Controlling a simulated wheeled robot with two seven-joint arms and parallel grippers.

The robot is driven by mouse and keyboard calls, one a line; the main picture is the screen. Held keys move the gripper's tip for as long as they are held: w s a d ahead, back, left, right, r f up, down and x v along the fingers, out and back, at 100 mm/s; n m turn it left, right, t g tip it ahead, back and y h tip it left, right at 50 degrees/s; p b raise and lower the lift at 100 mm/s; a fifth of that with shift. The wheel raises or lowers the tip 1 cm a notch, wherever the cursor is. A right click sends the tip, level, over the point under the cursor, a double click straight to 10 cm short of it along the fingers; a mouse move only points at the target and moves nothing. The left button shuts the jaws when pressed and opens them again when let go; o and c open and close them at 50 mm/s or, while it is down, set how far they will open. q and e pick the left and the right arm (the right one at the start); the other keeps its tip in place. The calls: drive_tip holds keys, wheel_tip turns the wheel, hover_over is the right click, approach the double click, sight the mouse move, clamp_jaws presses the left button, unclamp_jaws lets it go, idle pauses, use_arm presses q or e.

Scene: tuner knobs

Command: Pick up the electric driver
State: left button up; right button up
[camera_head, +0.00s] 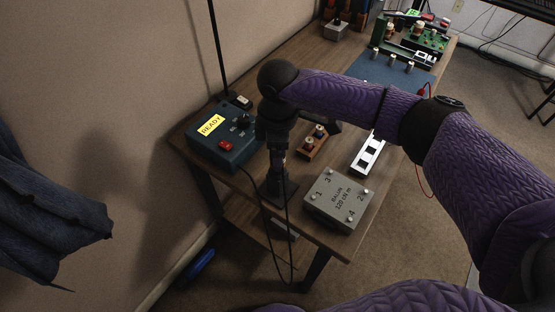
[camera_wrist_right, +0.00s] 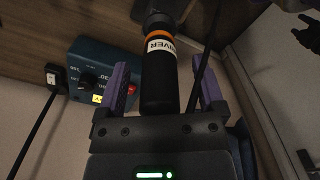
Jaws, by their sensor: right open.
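The electric driver (camera_wrist_right: 160,80) is a black cylinder with an orange band and a white label in the right wrist view. It lies between the two purple fingers of my right gripper (camera_wrist_right: 161,64). The gripper is open, with a visible gap on each side of the driver. In the head view my right arm reaches in from the right and its wrist points down over the table's left end. There the driver is mostly hidden behind the wrist, above a dark base (camera_head: 279,192). My left gripper is in neither view.
A blue box (camera_head: 222,152) with a READY label and red button stands left of the wrist. A grey balun box (camera_head: 339,201) sits at the table's front edge. A wooden block with knobs (camera_head: 313,146) and a white slotted bracket (camera_head: 368,154) lie behind. Dark cables hang beside the driver.

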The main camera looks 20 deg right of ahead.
clamp_jaws()
